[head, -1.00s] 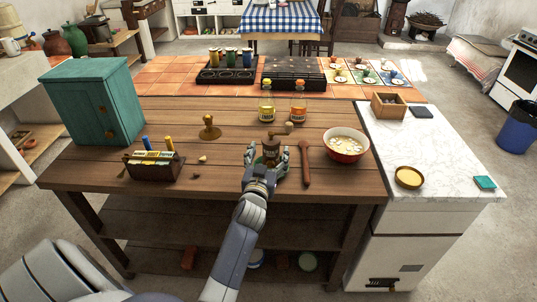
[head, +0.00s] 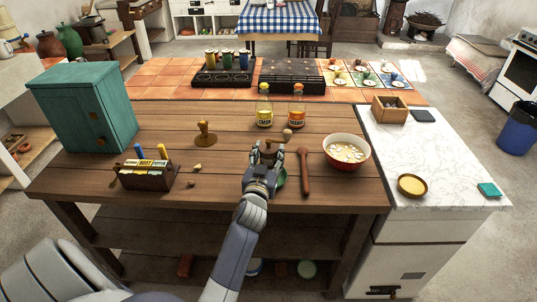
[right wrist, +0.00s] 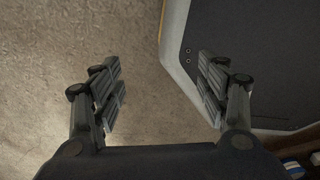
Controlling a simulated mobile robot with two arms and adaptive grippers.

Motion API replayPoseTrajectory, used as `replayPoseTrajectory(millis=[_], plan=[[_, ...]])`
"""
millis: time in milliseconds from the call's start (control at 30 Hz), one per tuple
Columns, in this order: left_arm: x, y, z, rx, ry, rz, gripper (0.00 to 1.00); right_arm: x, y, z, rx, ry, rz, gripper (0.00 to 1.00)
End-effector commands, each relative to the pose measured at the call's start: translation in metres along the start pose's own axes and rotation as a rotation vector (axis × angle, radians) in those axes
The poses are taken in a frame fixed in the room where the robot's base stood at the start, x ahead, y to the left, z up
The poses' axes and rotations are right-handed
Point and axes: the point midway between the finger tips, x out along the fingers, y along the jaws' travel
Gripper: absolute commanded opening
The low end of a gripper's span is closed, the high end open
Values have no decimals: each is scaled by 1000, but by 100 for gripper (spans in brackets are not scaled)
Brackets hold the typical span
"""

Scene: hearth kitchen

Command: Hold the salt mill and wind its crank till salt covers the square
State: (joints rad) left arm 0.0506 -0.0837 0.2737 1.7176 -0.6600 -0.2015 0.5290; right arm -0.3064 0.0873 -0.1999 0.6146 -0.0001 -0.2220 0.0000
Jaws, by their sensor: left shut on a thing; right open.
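The brown salt mill (head: 268,155) stands upright in my left gripper (head: 264,172), near the middle of the wooden table. The fingers are closed around its body and hide most of its lower part. The crank's pale knob (head: 287,132) sticks out at the mill's upper right. A bit of a green thing (head: 281,179) shows just right of the left gripper; I cannot tell whether it is the square. No salt can be made out. My right gripper (right wrist: 161,95) is open and empty in the right wrist view, with grey floor behind it.
Two bottles (head: 264,108) stand behind. A packet box (head: 147,174) and a brass stamp-like thing (head: 205,135) are left. Bare table (head: 225,180) lies between.

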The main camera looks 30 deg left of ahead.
Motion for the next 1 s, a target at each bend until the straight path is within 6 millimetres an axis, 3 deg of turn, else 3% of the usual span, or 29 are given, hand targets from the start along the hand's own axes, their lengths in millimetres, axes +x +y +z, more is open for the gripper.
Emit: replayPoseTrajectory(millis=[33,100,133,367,533,1000], plan=[[0,0,1,1,-3,-1,52,0,0,-5,0,8,0,68],[0,0,1,1,-3,-1,68,0,0,-10,1,16,0,68],[0,0,1,1,-3,-1,71,0,-1,-12,1,19,-1,68],[0,0,1,1,-2,0,71,0,-9,-17,5,26,-10,68],[-4,0,1,0,-2,0,71,0,-6,-10,3,15,-7,68],[-69,0,2,0,-4,0,71,0,-5,-10,3,15,-6,68]])
